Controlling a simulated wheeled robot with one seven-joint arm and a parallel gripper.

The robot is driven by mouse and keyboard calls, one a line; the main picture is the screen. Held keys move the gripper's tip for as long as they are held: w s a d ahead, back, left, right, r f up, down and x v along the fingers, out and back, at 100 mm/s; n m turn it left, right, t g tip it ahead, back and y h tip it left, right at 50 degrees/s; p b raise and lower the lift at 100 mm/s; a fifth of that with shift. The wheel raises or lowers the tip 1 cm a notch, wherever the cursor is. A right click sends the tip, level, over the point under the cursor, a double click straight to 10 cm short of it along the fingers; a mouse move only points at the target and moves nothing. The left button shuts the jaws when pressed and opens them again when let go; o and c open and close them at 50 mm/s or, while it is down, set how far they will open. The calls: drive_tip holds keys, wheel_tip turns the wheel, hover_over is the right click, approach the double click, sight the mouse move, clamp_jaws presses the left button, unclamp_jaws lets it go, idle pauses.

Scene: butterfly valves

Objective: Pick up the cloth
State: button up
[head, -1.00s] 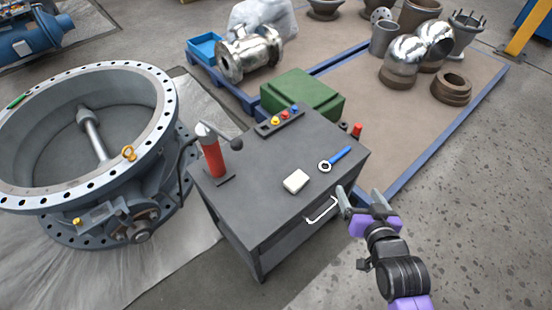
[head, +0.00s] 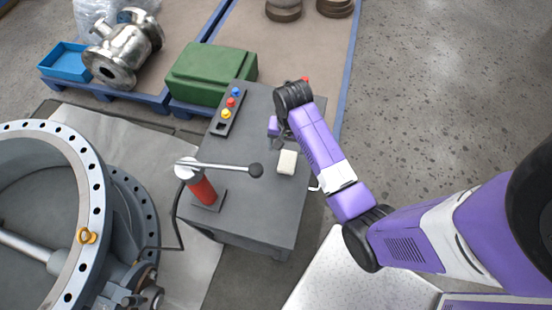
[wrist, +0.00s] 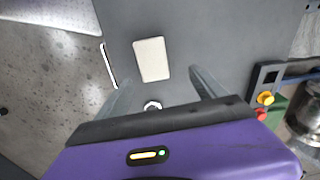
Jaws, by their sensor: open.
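The cloth (head: 287,162) is a small, flat, off-white rectangle lying on the dark grey top of a cart (head: 262,205). In the wrist view the cloth (wrist: 152,59) lies just beyond my gripper (wrist: 160,88), roughly between the lines of its two fingers. My gripper (head: 277,133) is over the cart top, on the far side of the cloth in the head view, partly hidden by my arm. Its fingers are apart with nothing between them. The gap between gripper and cart top is hard to judge.
A red pump with a long lever (head: 203,190) stands left of the cloth. A button box (head: 229,107) and green case (head: 212,73) are farther back. The cart's white handle (wrist: 109,65) is at its edge.

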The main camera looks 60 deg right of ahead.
sight(288, 161)
drive_tip(key=shift+s+a+g, duration=0.35)
drive_tip(key=shift+s+g, duration=0.05)
drive_tip(key=shift+s, duration=0.4)
drive_tip(key=shift+f+m, duration=0.3)
drive_tip(key=shift+f, duration=0.1)
drive_tip(key=shift+w+d+f, duration=0.1)
drive_tip(key=shift+d+f, duration=0.05)
drive_tip(key=shift+f, duration=1.65)
drive_tip(key=shift+w+d+f, duration=0.1)
drive_tip(key=shift+f, duration=1.65)
drive_tip(key=c, duration=1.4)
